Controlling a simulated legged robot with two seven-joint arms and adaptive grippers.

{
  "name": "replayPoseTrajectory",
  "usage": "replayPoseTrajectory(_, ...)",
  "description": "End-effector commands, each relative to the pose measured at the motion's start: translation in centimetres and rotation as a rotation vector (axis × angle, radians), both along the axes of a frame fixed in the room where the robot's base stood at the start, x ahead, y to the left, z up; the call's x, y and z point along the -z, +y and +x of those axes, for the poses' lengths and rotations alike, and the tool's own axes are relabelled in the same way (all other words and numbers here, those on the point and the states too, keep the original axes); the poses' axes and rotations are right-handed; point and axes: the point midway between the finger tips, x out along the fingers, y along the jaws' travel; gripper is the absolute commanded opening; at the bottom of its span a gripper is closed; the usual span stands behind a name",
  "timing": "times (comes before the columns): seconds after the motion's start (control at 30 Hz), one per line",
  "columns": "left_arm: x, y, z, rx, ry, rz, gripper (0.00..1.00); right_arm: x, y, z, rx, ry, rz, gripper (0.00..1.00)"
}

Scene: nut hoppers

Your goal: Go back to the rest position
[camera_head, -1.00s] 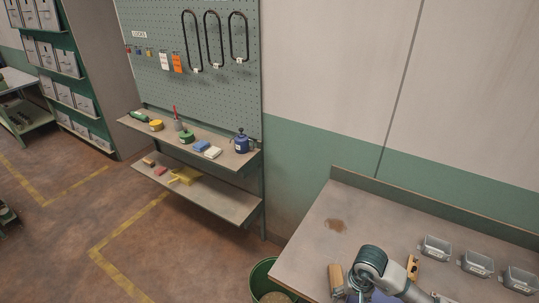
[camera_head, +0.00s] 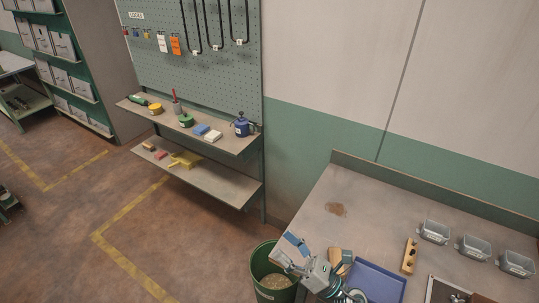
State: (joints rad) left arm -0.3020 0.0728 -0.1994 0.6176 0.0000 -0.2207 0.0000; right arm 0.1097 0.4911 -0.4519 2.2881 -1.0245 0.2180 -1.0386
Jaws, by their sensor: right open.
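My right gripper (camera_head: 286,251) is at the bottom middle of the head view, at the front left corner of the workbench (camera_head: 375,215). Its fingers are spread apart and point to the left, with nothing seen between them. They appear over or in front of the rim of a green bucket (camera_head: 260,267); the height above it is hard to judge. My right arm comes in from the bottom edge, and its lower part is cut off. My left gripper does not show.
A blue tray (camera_head: 378,281) and a wooden piece (camera_head: 337,258) lie beside my right arm. A wooden block (camera_head: 409,256) and three grey bins (camera_head: 434,232) stand farther right. Shelves (camera_head: 205,177) hang under a pegboard (camera_head: 190,75).

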Motion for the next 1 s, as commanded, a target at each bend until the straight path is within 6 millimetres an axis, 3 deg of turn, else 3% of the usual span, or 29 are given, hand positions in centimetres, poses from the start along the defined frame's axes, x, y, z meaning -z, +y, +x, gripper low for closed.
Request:
replayPoseTrajectory(0.07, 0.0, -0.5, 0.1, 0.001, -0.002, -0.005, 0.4, 1.2, -4.2, 2.8, 0.1, 0.327, 0.313, 0.73)
replayPoseTrajectory(0.13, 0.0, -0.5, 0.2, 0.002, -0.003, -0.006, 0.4, 4.3, -8.3, 4.7, 0.192, 0.615, 0.592, 0.73)
replayPoseTrajectory(0.2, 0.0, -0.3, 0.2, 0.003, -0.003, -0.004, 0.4, 8.9, -11.9, 5.4, 0.29, 0.883, 0.861, 0.73)
replayPoseTrajectory(0.27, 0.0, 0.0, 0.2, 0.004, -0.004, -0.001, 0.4, 13.4, -14.4, 4.8, 0.377, 1.085, 1.071, 0.73)
replayPoseTrajectory(0.3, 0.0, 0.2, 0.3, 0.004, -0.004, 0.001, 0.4, 16.4, -15.6, 3.9, 0.438, 1.207, 1.204, 0.73)
replayPoseTrajectory(0.4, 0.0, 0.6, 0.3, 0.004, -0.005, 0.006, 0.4, 23.0, -17.6, 0.5, 0.593, 1.459, 1.484, 0.73)
replayPoseTrajectory(0.5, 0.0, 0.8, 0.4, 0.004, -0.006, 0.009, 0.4, 27.8, -18.1, -3.5, 0.739, 1.639, 1.695, 0.73)
replayPoseTrajectory(0.7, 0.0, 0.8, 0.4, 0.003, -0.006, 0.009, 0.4, 33.3, -17.8, -11.0, 1.009, 1.868, 1.982, 0.73)
replayPoseTrajectory(0.83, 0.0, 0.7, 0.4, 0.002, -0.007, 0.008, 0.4, 35.3, -17.1, -15.7, 1.191, 1.968, 2.118, 0.73)
replayPoseTrajectory(0.87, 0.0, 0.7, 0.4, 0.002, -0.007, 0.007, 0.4, 35.7, -16.9, -16.8, -1.207, -1.947, -2.101, 0.73)
replayPoseTrajectory(0.9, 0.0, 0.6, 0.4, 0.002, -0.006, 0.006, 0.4, 36.5, -16.7, -17.6, -1.215, -1.911, -2.066, 0.73)
replayPoseTrajectory(1.0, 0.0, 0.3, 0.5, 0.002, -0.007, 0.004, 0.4, 40.2, -16.6, -16.5, -1.23, -1.917, -2.059, 0.73)
